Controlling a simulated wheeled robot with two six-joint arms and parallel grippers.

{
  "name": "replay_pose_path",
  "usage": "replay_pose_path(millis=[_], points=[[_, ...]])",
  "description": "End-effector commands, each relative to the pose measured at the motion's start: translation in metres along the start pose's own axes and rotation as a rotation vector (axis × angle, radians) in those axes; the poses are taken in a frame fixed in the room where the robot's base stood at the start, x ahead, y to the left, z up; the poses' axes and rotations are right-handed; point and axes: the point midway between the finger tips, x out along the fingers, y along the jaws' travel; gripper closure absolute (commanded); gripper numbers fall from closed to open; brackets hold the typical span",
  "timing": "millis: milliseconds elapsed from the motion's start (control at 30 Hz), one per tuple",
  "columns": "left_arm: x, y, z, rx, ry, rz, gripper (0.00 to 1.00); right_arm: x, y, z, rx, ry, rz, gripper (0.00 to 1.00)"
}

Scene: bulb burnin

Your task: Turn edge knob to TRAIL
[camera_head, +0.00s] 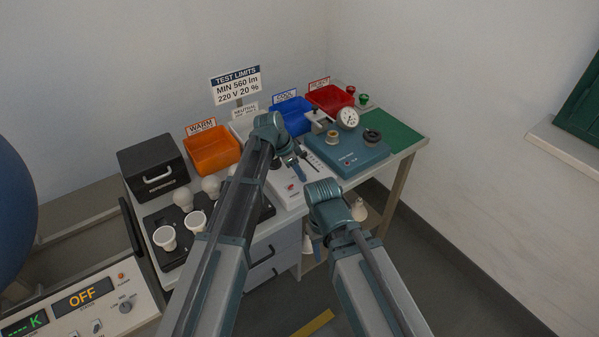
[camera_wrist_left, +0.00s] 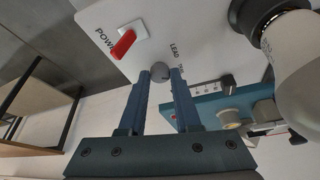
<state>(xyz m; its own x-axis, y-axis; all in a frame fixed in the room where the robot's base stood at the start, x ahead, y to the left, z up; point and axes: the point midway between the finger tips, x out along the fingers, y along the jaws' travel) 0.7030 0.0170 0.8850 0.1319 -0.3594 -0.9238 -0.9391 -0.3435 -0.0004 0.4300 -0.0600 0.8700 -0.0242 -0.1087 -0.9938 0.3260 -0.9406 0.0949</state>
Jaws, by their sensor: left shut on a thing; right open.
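The edge knob (camera_wrist_left: 158,72) is a small round grey knob on a white panel, between the fingers of my left gripper (camera_wrist_left: 157,80) in the left wrist view. My left gripper is shut on it. The word LEAD is printed beside the knob, and a second word, partly legible, starts with TR. I cannot read the knob's pointer setting clearly. In the head view, the white unit (camera_head: 288,190) is under my left gripper (camera_head: 298,167), and the knob cannot be made out there. My right gripper (camera_head: 312,243) is low in front of the bench, its fingers hard to see.
A red POWER switch (camera_wrist_left: 123,44) sits left of the knob. The teal tester (camera_head: 346,152) with a gauge stands right of the unit. Orange (camera_head: 211,149), blue (camera_head: 291,114) and red (camera_head: 329,99) bins line the back. Several bulbs stand on a black tray (camera_head: 166,221) at left.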

Motion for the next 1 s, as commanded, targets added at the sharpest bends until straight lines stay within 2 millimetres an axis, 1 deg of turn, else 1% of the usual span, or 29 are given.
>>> replay_pose_path(millis=[233,267,400,433,767,867,1000], points=[[0.000,0.000,0.001,0.001,-0.001,0.000,1.00,0.000,0.000,0.000,0.000,0.000,0.000,0.50],[0.000,0.000,0.001,0.000,-0.001,0.000,0.67,0.000,0.000,0.000,0.000,0.000,0.000,0.50],[0.000,0.000,0.000,0.000,-0.001,0.000,0.42,0.000,0.000,0.000,0.000,0.000,0.000,0.50],[0.000,0.000,0.000,0.000,-0.001,0.000,0.39,0.000,0.000,0.000,0.000,0.000,0.000,0.50],[-0.001,0.000,0.000,-0.001,0.000,0.000,0.39,-0.001,0.000,0.000,0.000,0.000,0.000,0.50],[-0.005,0.000,0.000,-0.001,0.000,0.000,0.39,-0.004,0.000,0.000,0.000,0.000,0.000,0.50],[-0.015,0.000,-0.001,-0.001,0.000,0.000,0.39,-0.015,0.001,0.001,0.000,0.000,0.000,0.50]])
